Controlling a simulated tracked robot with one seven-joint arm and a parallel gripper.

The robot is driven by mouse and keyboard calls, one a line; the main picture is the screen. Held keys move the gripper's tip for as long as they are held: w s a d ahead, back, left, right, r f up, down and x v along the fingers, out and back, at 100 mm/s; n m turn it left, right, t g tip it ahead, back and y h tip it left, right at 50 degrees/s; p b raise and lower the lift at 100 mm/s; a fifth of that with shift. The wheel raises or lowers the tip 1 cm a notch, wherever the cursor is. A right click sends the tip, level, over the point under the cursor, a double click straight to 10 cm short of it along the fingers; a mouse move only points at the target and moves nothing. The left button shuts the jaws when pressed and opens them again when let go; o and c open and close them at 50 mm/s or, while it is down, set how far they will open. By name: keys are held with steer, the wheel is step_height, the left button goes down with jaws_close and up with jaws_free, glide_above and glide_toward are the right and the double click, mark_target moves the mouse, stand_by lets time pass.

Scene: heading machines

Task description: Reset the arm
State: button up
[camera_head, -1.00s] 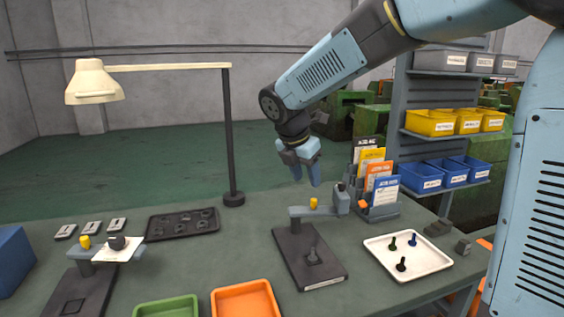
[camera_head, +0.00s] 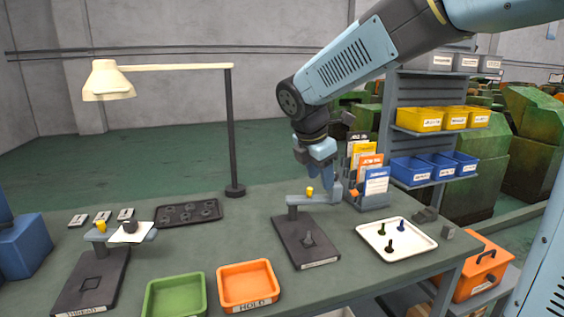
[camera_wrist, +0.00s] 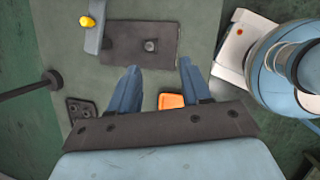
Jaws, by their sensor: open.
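My arm reaches in from the upper right in the head view. My gripper (camera_head: 322,178) hangs pointing down above the back of the workbench, just behind the gauge stand (camera_head: 305,240) with a yellow knob. In the wrist view my gripper (camera_wrist: 158,80) has its two blue fingers spread apart with nothing between them. The gauge stand's dark base (camera_wrist: 140,45) lies beyond the fingertips, with a small dark part upright on it. In the head view the fingertips partly overlap the stand's grey arm; I cannot tell whether they touch.
A white tray (camera_head: 420,238) with several small parts lies right of the stand. A green bin (camera_head: 176,296) and an orange bin (camera_head: 270,284) sit in front. A lamp post (camera_head: 232,130) and card rack (camera_head: 372,200) stand near the back. A second stand (camera_head: 95,275) is at left.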

steer(key=s+d+m+t+y, duration=0.1)
steer(key=s+d+m, duration=0.6)
steer(key=s+m, duration=0.3)
steer(key=s+d+m+t+y, duration=0.1)
steer(key=s+d+m, duration=0.6)
steer(key=s+m, duration=0.3)
steer(key=m, duration=0.4)
steer(key=shift+d+r+y, duration=0.2)
steer(key=shift+d+y, duration=0.1)
steer(key=shift+y, duration=0.1)
